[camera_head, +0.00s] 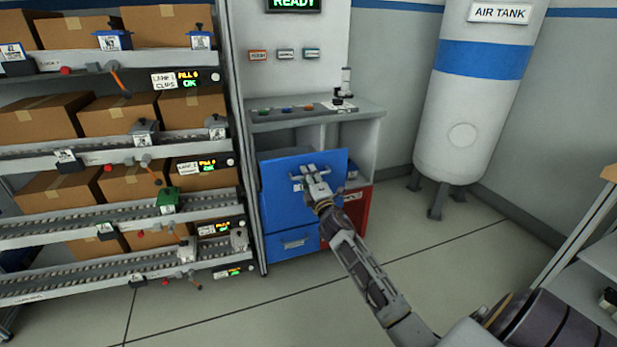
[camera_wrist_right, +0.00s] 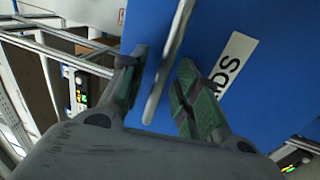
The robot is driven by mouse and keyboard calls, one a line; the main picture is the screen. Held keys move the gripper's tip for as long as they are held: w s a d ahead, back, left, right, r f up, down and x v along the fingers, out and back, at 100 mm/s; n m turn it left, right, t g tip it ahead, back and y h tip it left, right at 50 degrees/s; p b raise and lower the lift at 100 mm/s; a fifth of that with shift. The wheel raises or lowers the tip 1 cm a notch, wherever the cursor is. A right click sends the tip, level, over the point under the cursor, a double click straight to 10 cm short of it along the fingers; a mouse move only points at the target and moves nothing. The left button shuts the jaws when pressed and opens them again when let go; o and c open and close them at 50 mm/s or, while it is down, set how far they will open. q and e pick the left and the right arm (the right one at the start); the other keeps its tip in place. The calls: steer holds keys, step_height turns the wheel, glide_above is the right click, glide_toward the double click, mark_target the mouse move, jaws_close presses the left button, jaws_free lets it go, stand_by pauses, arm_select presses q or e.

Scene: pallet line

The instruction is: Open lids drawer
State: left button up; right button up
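The blue lids drawer (camera_head: 280,205) is the upper blue front in the grey cabinet under the counter. In the right wrist view its blue face (camera_wrist_right: 225,30) carries a white label (camera_wrist_right: 232,62) ending in "DS". My right gripper (camera_head: 311,172) is at the drawer's handle. The wrist view shows the handle bar (camera_wrist_right: 170,55) passing between the spread fingers of the right gripper (camera_wrist_right: 160,95), with visible gaps beside it. The upper front seems to stand forward of the lower one, but how far is unclear. My left gripper is not in view.
A second blue drawer (camera_head: 291,242) sits below, with a red bin (camera_head: 357,212) to the right. A rack (camera_head: 120,220) with cardboard boxes stands left. A white air tank (camera_head: 470,110) stands right. The floor (camera_head: 300,310) in front is clear.

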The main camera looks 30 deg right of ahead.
steer(key=v, duration=1.1)
steer(key=shift+s, duration=0.4)
steer(key=shift+a+f, duration=0.1)
stand_by(0.7)
